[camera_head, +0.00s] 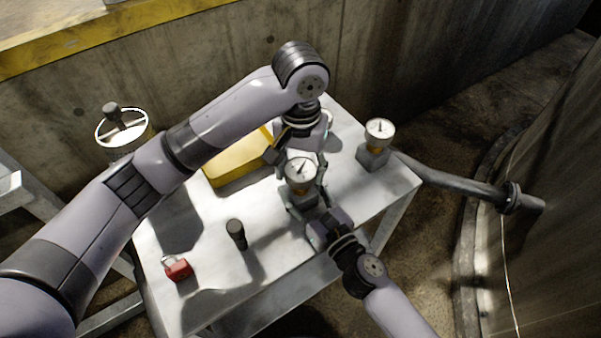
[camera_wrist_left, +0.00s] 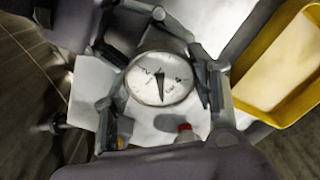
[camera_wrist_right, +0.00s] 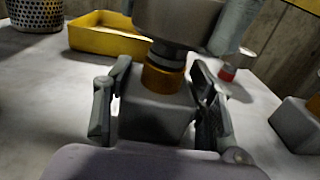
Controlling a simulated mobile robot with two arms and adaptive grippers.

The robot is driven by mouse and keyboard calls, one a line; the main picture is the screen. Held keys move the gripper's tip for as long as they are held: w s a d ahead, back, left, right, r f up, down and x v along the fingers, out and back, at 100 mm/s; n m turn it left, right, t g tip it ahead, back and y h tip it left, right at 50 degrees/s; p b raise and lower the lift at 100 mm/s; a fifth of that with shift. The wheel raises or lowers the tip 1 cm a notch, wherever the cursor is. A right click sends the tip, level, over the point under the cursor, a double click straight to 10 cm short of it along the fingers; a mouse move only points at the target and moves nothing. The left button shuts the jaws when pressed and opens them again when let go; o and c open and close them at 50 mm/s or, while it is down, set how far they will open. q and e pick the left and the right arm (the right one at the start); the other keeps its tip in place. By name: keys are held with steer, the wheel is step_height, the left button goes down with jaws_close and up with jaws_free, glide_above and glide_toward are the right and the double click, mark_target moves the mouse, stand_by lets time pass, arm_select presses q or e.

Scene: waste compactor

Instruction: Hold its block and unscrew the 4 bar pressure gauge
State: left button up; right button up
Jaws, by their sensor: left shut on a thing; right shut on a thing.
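A round white-faced pressure gauge (camera_head: 301,170) stands upright on a grey block (camera_wrist_right: 158,118) by a brass-coloured fitting (camera_wrist_right: 163,77). Its dial also shows in the left wrist view (camera_wrist_left: 161,78); I cannot read its scale surely. My left gripper (camera_head: 297,161) reaches down from above and is shut on the gauge head, a finger on each side. My right gripper (camera_head: 309,203) comes from the front, low down, and is shut on the block below the fitting. A second gauge (camera_head: 380,130) stands on its own block (camera_head: 373,156) to the right, apart from both grippers.
A yellow tray (camera_head: 237,174) lies behind left on the light table (camera_head: 205,300). A black-topped cylinder (camera_head: 236,231) and a red padlock (camera_head: 178,268) sit front left. A small red-and-white thing (camera_wrist_left: 187,130) is near the gauge. A pipe (camera_head: 455,184) runs off right.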

arm_select(q)
steer(key=n, duration=0.2)
steer(key=shift+n, duration=0.3)
steer(key=n, duration=0.4)
steer(key=shift+n, duration=0.5)
steer(key=n, duration=0.5)
steer(key=o, duration=1.4)
steer(key=shift+c, duration=0.2)
